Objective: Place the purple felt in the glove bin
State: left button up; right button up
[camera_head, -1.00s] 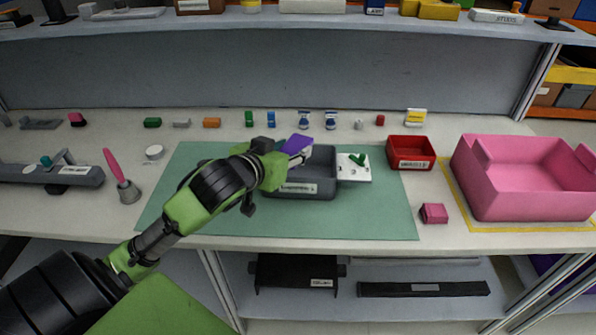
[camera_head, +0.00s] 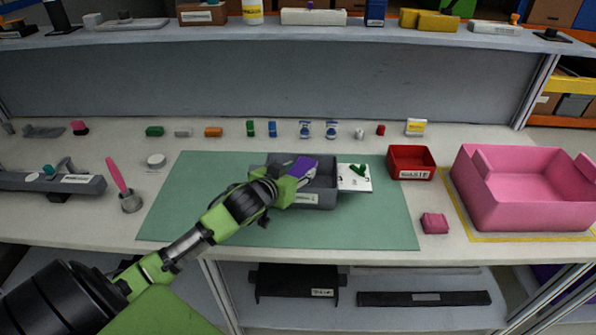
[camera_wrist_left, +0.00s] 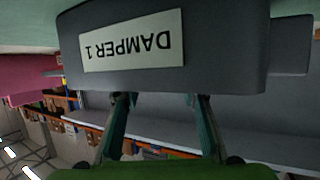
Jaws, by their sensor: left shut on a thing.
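The purple felt (camera_head: 303,166) is at the left part of the open grey bin (camera_head: 323,201), which stands on the green mat. My left gripper (camera_head: 302,179) is shut on the felt and reaches over the front of the bin. In the left wrist view the bin's front wall (camera_wrist_left: 225,45) is very close and upside down, with a label reading "DAMPER 1". My left gripper's fingers (camera_wrist_left: 160,115) pass behind this wall, so their tips and the felt are hidden there. My right gripper is out of view.
A white card with a green mark (camera_head: 355,178) adjoins the bin's right side. A red waste bin (camera_head: 411,175), a pink block (camera_head: 434,223) and a large pink bin (camera_head: 520,214) are farther right. The front of the mat (camera_head: 340,232) is clear.

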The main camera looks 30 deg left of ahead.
pick_arm(q)
jog(key=shift+f, duration=0.5)
jog(key=shift+f, duration=0.1)
jog(key=o, duration=0.9)
jog(key=shift+f, duration=0.1)
jog(key=shift+s, duration=0.1)
jog(key=shift+r, duration=0.2)
jog(key=v, duration=0.8)
jog(key=r+v, duration=0.1)
jog(key=v, duration=0.3)
jog(key=shift+b, duration=0.3)
